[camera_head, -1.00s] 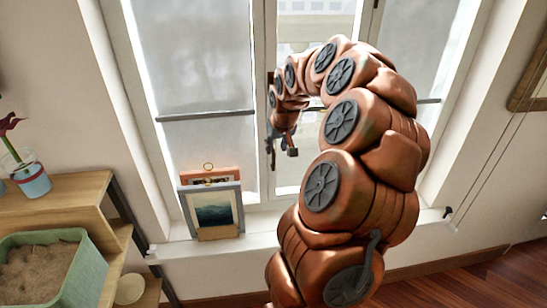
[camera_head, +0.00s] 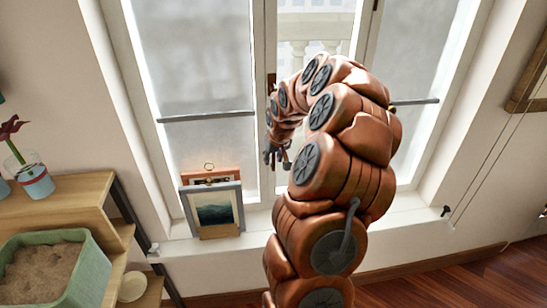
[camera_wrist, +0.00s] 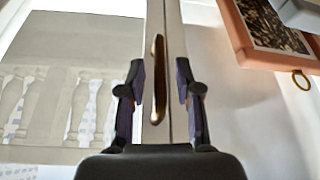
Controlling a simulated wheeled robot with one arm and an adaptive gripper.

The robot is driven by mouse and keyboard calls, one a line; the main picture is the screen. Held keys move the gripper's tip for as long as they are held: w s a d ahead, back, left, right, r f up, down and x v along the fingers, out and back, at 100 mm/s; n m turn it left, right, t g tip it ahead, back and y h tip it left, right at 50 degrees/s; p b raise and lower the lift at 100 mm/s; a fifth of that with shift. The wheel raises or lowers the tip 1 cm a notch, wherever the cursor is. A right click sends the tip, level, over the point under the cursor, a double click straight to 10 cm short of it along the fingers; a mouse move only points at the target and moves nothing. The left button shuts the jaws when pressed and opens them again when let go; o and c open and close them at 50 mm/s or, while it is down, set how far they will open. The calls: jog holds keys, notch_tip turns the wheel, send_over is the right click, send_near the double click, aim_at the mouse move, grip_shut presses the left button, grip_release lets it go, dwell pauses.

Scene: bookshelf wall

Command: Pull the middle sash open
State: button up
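The middle sash (camera_head: 318,28) is the clear pane behind my arm in the head view. My arm hides most of its lower part. A slim brass handle (camera_wrist: 158,80) stands on its stile in the wrist view; the upper part of the handle (camera_head: 271,82) also shows in the head view. My gripper (camera_wrist: 160,92) is open, one finger on each side of the handle in the wrist picture. A gap shows between the handle and both fingers. In the head view my gripper (camera_head: 277,157) hangs in front of the stile, below the visible part of the handle.
Two picture frames (camera_head: 213,210) stand on the sill (camera_head: 185,250), left of my gripper. A wooden shelf (camera_head: 65,195) at left holds a flower cup (camera_head: 38,186) and a green sand box (camera_head: 88,275). Frosted side panes (camera_head: 195,70) flank the middle. Floor (camera_head: 480,285) shows at lower right.

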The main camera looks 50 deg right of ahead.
grip_shut()
jog(key=shift+a, duration=0.1)
dwell(0.4)
